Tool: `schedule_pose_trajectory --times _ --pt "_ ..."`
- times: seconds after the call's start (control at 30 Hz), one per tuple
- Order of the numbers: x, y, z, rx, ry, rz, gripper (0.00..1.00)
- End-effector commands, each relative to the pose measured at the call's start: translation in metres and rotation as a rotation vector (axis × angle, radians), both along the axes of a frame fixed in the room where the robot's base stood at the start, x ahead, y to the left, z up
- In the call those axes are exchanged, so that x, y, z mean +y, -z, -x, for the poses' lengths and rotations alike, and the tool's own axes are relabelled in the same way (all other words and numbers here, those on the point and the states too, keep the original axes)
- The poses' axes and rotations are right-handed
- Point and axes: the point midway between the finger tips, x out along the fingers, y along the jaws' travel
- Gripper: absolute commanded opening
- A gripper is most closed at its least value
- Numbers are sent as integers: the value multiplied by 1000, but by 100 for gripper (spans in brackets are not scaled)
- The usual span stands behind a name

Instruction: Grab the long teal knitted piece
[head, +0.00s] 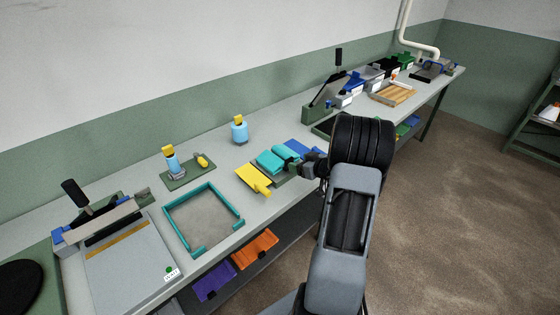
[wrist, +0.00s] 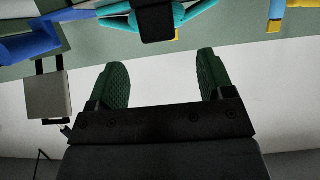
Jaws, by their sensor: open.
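Teal knitted pieces (head: 270,161) lie side by side on the workbench in the head view, between yellow and blue pieces. I cannot tell from there which is the long one. In the wrist view, a teal piece (wrist: 118,22) shows at the top edge, partly hidden by a black block (wrist: 156,20). My gripper (wrist: 162,62) is open and empty, its two green-padded fingers apart and pointing toward the teal piece without touching it. In the head view my gripper (head: 310,165) is just right of the teal pieces, partly hidden by my arm.
Yellow pieces (head: 254,178) lie left of the teal ones, and a blue piece (head: 298,147) lies behind. A grey block (wrist: 47,97) is left of my fingers. A teal square frame (head: 168,224) and a blue bottle (head: 239,131) stand on the bench (head: 215,157). Orange (head: 255,250) and purple trays sit below.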

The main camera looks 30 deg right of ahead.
Motion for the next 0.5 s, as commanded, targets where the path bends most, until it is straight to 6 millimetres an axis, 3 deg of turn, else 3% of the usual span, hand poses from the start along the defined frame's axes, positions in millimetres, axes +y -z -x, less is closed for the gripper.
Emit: schedule_pose_trajectory --times 0.17,0.5 --pt "2 3 -8 0 0 -1 74" --pt "7 17 -47 1 -1 1 74"
